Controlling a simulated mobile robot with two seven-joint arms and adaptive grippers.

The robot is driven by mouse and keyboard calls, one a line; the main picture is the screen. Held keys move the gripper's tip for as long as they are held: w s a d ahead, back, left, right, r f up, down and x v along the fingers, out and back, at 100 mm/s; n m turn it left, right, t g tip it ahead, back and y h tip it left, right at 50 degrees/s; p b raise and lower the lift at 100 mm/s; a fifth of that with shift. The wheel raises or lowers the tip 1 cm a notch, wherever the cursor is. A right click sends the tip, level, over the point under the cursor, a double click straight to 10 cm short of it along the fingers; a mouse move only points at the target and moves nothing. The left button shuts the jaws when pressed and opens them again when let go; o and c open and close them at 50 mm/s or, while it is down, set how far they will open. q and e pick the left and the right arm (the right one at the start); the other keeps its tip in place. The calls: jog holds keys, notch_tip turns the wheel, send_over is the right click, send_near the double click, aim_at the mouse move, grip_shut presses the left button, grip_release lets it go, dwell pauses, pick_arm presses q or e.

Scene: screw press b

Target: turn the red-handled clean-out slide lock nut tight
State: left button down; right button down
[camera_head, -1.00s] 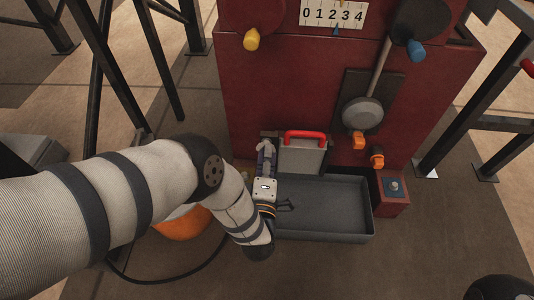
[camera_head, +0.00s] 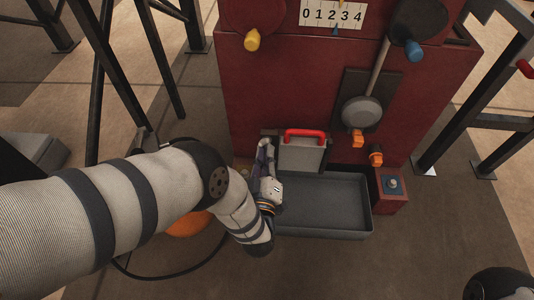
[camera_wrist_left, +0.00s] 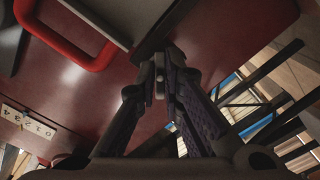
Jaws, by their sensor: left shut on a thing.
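The clean-out slide (camera_head: 301,155) is a grey plate with a red handle (camera_head: 304,133) at the foot of the red press. In the left wrist view the red handle (camera_wrist_left: 65,45) is at the upper left. My left gripper (camera_head: 266,146) reaches up at the slide's left edge, beside the handle. Its fingers (camera_wrist_left: 160,72) are closed together at a dark bar along the slide's edge. The fingers are shut on the lock nut, which is mostly hidden between them. My right gripper is not in view.
A grey tray (camera_head: 368,206) lies below the slide, right of my left wrist. Orange-tipped knobs (camera_head: 376,156) and a small red box with a button (camera_head: 392,184) are to the right. An orange object (camera_head: 187,224) sits under my left arm. Dark stand legs (camera_head: 165,60) rise at left.

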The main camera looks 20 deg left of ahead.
pick_arm(q)
jog(key=shift+a, duration=0.1)
dwell(0.3)
jog(key=c, duration=1.7)
grip_release()
jog(key=v, duration=1.2)
jog(key=shift+r, duration=0.1)
